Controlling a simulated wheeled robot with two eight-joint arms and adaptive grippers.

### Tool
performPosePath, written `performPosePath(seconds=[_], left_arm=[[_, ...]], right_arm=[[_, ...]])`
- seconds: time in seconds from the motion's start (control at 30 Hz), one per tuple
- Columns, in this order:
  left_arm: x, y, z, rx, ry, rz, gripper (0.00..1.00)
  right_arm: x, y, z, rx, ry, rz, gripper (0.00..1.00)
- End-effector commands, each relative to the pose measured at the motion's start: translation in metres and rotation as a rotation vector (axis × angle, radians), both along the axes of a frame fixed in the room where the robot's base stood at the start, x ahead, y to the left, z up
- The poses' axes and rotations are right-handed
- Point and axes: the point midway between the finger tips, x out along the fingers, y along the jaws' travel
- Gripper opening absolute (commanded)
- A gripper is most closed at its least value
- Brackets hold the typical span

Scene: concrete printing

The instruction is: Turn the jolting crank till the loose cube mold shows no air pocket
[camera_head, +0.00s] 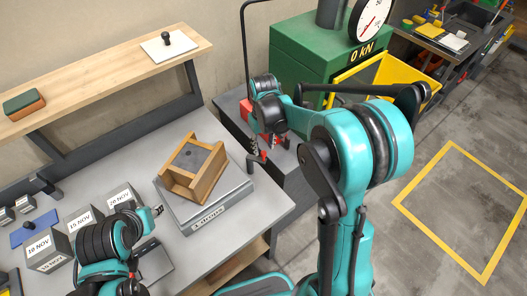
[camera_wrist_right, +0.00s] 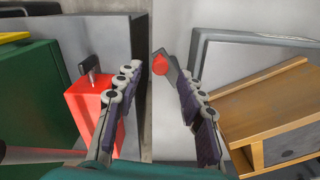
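The wooden cube mold (camera_head: 206,184) sits tilted to the picture's edges on a grey jolting table (camera_head: 215,212) with a lettered front label. Grey fill with a small dark spot shows in its top (camera_head: 189,156). In the right wrist view the mold (camera_wrist_right: 265,108) is at the right. A red knob on a grey arm, which looks like the crank (camera_wrist_right: 160,65), is between and just beyond my right fingertips. My right gripper (camera_wrist_right: 158,82) is open, with nothing visibly held. In the head view it hangs right of the jolting table (camera_head: 263,152). My left gripper (camera_head: 156,211) is near the table's front left corner; its fingers are unclear.
A red box with a black lever (camera_wrist_right: 92,105) stands close left of my right fingers. A green press (camera_head: 300,45) with a 0 kN dial stands behind. Dated blocks (camera_head: 47,250) fill the bench's left. A wooden shelf (camera_head: 100,78) runs above the bench.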

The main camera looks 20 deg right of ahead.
Motion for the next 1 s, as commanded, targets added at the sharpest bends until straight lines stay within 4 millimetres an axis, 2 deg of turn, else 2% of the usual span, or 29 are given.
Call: performPosePath(seconds=[0.03,0.2,0.53,0.57,0.6,0.7,1.0], left_arm=[[0.000,0.000,-0.003,0.000,0.000,0.000,0.36],[0.000,0.000,-0.006,0.000,0.000,0.000,0.36],[0.000,0.000,-0.006,0.000,0.000,0.000,0.36],[0.000,0.000,-0.006,0.000,0.000,0.000,0.36],[0.000,0.000,-0.006,0.000,0.000,0.000,0.36],[0.000,0.000,-0.006,0.000,0.000,0.000,0.36],[0.000,0.000,-0.007,0.000,0.000,0.000,0.36]], right_arm=[[0.000,0.000,-0.010,0.000,0.000,0.000,0.39],[0.000,0.000,-0.027,0.001,-0.001,-0.001,0.39],[0.000,0.000,-0.031,0.001,0.000,-0.001,0.39],[0.000,0.000,-0.031,0.001,0.000,-0.001,0.34],[0.000,0.000,-0.031,0.001,0.000,-0.001,0.23],[0.000,0.000,-0.031,0.001,0.000,-0.001,0.00],[-0.001,0.000,-0.031,0.000,0.000,-0.014,0.00]])
